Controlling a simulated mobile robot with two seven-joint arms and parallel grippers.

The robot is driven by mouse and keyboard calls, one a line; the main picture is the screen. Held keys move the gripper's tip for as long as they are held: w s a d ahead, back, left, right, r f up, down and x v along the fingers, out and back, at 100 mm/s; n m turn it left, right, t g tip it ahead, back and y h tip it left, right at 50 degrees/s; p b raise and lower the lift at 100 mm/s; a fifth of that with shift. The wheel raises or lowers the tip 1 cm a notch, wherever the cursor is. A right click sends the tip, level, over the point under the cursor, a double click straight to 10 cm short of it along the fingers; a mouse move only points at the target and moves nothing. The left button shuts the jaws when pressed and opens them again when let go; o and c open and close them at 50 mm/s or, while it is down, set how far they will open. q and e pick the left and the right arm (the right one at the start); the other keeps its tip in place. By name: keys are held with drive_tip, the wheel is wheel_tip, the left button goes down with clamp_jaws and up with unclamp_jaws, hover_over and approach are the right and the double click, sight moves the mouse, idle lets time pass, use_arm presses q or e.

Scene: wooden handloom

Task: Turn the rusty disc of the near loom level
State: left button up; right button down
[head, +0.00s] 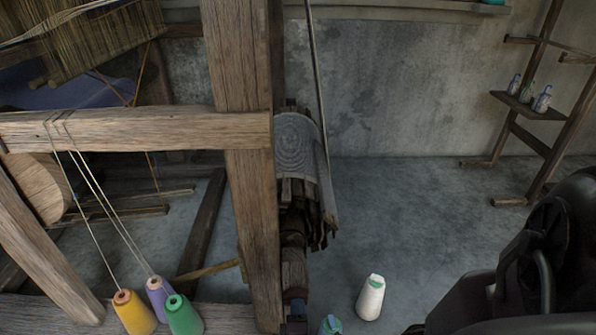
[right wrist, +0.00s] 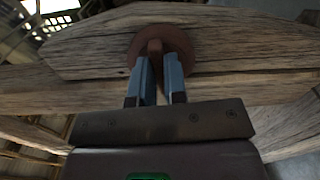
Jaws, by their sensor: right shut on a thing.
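The rusty disc (right wrist: 184,46) shows in the right wrist view, set against a weathered wooden beam of the loom. A raised rusty bar (right wrist: 154,47) stands out from its middle and appears upright in that view. My right gripper (right wrist: 158,62) has its two blue-grey fingers on either side of this bar and is shut on it. The fingers hide the lower part of the disc. I cannot make out the disc in the head view. My left gripper is not in view.
In the head view the wooden loom post (head: 243,130) and crossbeam (head: 110,130) fill the left. Yellow (head: 136,313), purple (head: 159,295) and green (head: 184,315) thread cones stand below. A white cone (head: 370,298) stands on the floor. A wooden shelf stand (head: 530,105) is at right.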

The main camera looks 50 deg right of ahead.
drive_tip(key=shift+m, duration=0.7)
drive_tip(key=c, duration=1.2)
unclamp_jaws()
drive_tip(key=shift+o, duration=0.2)
